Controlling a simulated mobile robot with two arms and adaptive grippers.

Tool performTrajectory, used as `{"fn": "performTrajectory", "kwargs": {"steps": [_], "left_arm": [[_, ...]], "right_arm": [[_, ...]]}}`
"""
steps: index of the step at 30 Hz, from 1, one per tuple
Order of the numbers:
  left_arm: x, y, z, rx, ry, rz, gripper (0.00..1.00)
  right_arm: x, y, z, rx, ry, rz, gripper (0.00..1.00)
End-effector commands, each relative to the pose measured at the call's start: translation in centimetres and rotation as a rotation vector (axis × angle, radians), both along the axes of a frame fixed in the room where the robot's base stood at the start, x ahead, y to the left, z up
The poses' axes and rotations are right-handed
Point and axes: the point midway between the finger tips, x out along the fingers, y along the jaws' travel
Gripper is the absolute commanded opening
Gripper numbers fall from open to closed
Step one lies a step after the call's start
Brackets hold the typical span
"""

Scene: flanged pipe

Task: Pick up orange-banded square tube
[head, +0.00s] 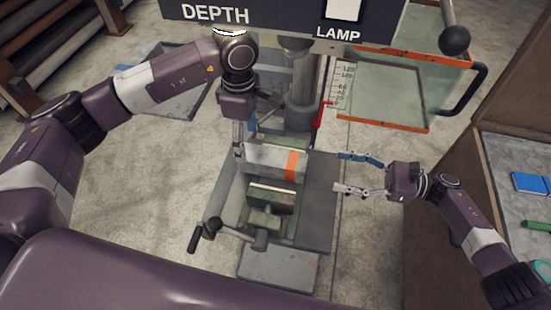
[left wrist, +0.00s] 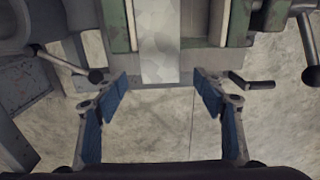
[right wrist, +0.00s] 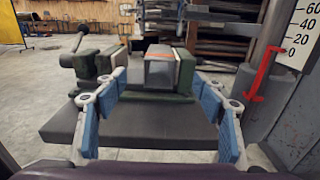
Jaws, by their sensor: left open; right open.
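The grey square tube (head: 265,158) with an orange band lies in the green-jawed vise (head: 270,195) on the drill press table. Its plain end shows in the left wrist view (left wrist: 158,45); its banded end faces me in the right wrist view (right wrist: 160,72). My left gripper (head: 244,145) is open at the plain left end, its fingertips on either side of it with gaps. My right gripper (head: 338,171) is open and empty, to the right of the banded end and apart from it. Its fingers frame that end in the right wrist view (right wrist: 160,86).
The vise handle (head: 205,232) sticks out at the front left. The press column (head: 302,90) and red depth pointer (head: 324,114) stand behind the vise. An orange-edged glass guard (head: 400,85) is at the back right. A bench (head: 515,165) with small items is at right.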

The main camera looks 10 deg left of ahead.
Motion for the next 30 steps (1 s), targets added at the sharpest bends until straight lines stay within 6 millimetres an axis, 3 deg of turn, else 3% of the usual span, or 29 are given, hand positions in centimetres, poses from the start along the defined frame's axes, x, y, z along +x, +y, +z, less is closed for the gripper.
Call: {"fn": "performTrajectory", "kwargs": {"steps": [5, 18, 30], "left_arm": [[0.0, 0.0, -0.6, 0.000, 0.002, 0.001, 0.64], [-0.1, 0.0, -6.7, 0.000, 0.003, 0.001, 0.64], [0.0, 0.0, -7.8, -0.001, 0.000, 0.001, 0.64]], "right_arm": [[0.0, 0.7, 0.0, 0.001, 0.000, 0.001, 0.64], [0.0, 6.8, 0.1, 0.002, 0.000, 0.002, 0.64], [0.0, 7.9, 0.0, 0.000, 0.000, 0.000, 0.64]]}}
